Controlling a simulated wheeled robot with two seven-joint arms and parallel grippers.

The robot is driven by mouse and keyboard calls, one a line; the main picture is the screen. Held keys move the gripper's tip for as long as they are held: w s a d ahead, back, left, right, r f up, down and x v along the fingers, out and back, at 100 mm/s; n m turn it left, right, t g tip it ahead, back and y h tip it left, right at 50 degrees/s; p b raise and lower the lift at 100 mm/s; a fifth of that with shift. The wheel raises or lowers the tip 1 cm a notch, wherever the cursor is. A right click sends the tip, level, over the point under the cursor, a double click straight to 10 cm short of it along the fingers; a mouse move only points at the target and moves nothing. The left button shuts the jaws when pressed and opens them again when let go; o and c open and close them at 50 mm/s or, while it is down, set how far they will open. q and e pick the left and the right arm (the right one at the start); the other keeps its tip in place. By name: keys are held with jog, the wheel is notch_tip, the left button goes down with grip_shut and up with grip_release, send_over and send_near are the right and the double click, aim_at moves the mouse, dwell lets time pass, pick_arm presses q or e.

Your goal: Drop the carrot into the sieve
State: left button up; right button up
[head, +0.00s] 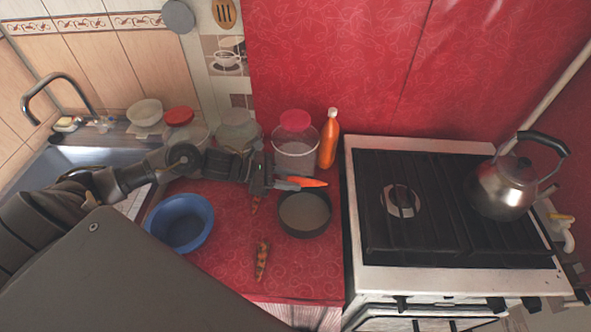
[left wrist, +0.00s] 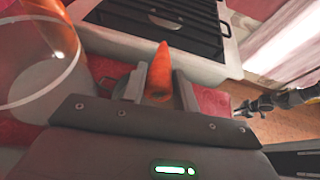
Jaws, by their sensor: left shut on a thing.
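The orange carrot (head: 309,182) is between the fingers of my left gripper (head: 284,183), which is shut on it. The carrot points right in the head view. It also shows in the left wrist view (left wrist: 161,72), sticking out past the fingers. The sieve (head: 305,232), a round dark-rimmed vessel with a greyish inside, stands on the red counter. The carrot is held over its back edge, and the inside looks empty. A dark jointed arm end, likely my right gripper (left wrist: 256,104), shows small at the right of the left wrist view; its jaws are unclear.
A blue bowl (head: 206,203) is left, a mottled brownish-orange item (head: 262,260) in front. The stove (head: 400,270) with a kettle (head: 503,187) is right.

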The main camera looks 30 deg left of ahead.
pick_arm(q)
jog(key=shift+s+f, duration=0.1)
jog(key=shift+f, duration=0.1)
jog(key=f, duration=0.2)
jog(key=f+b, duration=0.1)
jog(key=f, duration=0.1)
jog(key=w+f+b, duration=0.1)
jog(key=f, duration=0.1)
jog(key=shift+d, duration=0.1)
jog(key=o, duration=1)
jog(key=shift+s+r, duration=0.1)
jog(key=shift+o, duration=0.2)
jog(key=b+v, duration=0.3)
jog(key=v, duration=0.7)
jog(key=shift+s+a+r, duration=0.2)
jog(key=shift+a, duration=0.1)
